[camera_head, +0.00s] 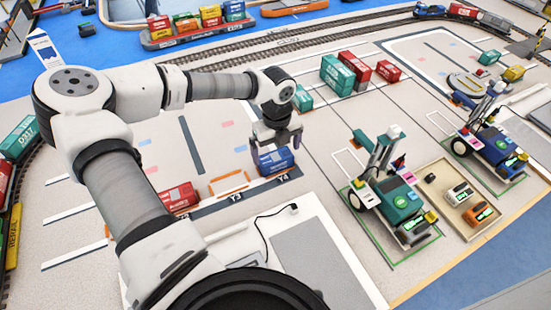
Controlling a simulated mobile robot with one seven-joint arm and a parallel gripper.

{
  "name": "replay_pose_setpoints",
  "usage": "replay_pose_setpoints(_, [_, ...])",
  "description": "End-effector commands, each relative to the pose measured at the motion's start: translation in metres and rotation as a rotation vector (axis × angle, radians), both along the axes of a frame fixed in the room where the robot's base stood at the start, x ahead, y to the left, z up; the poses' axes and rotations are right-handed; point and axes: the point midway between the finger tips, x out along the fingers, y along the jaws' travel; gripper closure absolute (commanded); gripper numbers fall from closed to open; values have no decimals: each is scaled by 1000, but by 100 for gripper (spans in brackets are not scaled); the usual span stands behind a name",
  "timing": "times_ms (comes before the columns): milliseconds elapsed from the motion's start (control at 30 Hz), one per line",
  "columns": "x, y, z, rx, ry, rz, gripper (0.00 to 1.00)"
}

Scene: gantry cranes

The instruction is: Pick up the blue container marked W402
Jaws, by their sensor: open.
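A blue container (276,162) stands on the marked yard floor near the Y4 label, close to the picture's middle. Its marking is too small for me to read. My gripper (276,144) points down directly at the top of this container, with its fingers open around or just above its upper part. I cannot tell whether the fingers touch it. The gripper and wrist hide part of the container's top and back.
A red container (179,197) stands to the left, near Y3. Red and green containers (337,75) stand behind on the right. A green reach-stacker vehicle (398,203) is to the right. Open floor (215,150) lies left of the blue container.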

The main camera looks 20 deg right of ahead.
Motion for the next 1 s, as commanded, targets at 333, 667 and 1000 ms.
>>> replay_pose_setpoints(333, [2,2,-39,0,1,-1,0])
replay_pose_setpoints(667, [2,2,-40,0,0,-1,16])
replay_pose_setpoints(1000, [2,2,-40,0,0,-1,39])
